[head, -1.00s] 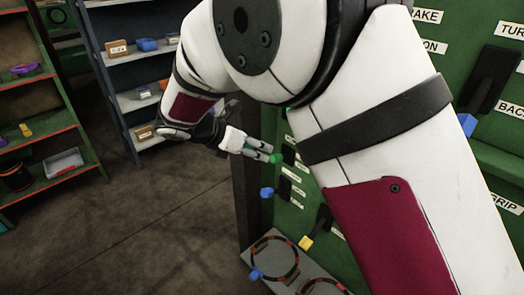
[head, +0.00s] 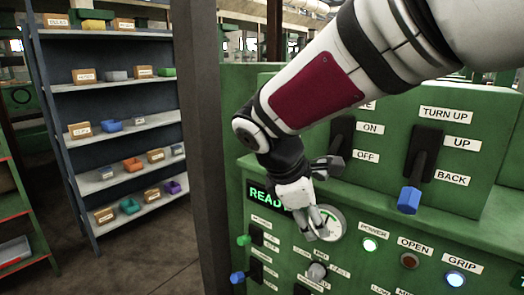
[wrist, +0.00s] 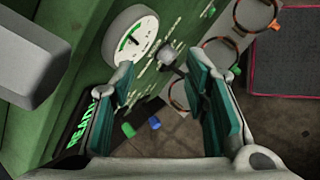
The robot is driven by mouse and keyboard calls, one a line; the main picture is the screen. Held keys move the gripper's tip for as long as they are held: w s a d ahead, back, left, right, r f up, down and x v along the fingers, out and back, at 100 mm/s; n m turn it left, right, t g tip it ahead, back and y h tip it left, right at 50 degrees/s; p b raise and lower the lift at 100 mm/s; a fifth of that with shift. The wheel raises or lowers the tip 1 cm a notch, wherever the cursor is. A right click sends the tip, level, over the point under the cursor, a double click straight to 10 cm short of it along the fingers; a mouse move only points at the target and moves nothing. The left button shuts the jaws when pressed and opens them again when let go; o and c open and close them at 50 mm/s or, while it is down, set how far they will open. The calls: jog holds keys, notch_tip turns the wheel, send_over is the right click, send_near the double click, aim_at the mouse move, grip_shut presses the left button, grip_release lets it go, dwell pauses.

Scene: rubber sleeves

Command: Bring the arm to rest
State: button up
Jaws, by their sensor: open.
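My gripper (head: 322,222) hangs in front of the green control panel (head: 340,262), close to a round white dial gauge (head: 331,222) in the head view. In the wrist view my gripper (wrist: 168,95) has its two green-padded fingers apart with nothing between them. The dial gauge (wrist: 130,45) shows there at the upper left. My arm (head: 310,85) reaches in from the upper right, bent at the wrist. I cannot tell whether the fingers touch the panel.
A lit READY display (head: 265,197) is beside the gripper. Lever switches (head: 424,160) stick out of the panel. Lit buttons (head: 455,279) are at the lower right. A dark post (head: 205,140) stands left. A shelf with bins (head: 110,88) stands beyond open floor (head: 150,255).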

jog(key=s+d+r+m+y, duration=0.1)
jog(key=s+d+m+y, duration=0.1)
jog(key=s+d+m, duration=0.3)
jog(key=s+d+r+m+y+p, duration=0.1)
jog(key=s+d+m+y, duration=0.2)
jog(key=s+m, duration=0.9)
jog(key=s+d, duration=0.1)
jog(key=s, duration=0.4)
jog(key=shift+s+d+t, duration=0.35)
jog(key=shift+t, duration=0.05)
jog(key=shift+r, duration=0.15)
